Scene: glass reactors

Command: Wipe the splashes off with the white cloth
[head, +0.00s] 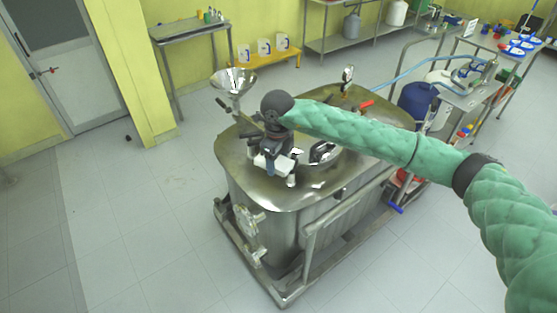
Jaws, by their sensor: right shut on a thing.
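My right gripper (268,163) reaches in on a green-sleeved arm from the right. It is above the left part of the top of a steel reactor (325,197), pointing down. It is shut on the white cloth (283,165), which shows as a small white bundle at the fingertips, close to the lid. I cannot tell whether the cloth touches the lid. Dull brownish patches show on the lid, but I cannot tell splashes from reflections at this size. My left gripper is not in view.
A steel funnel (233,81) and a round hatch (322,153) stand up from the lid. A gauge (347,74) and a red handle (366,105) are at its far side. A cart with a blue vessel (418,104) stands to the right.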

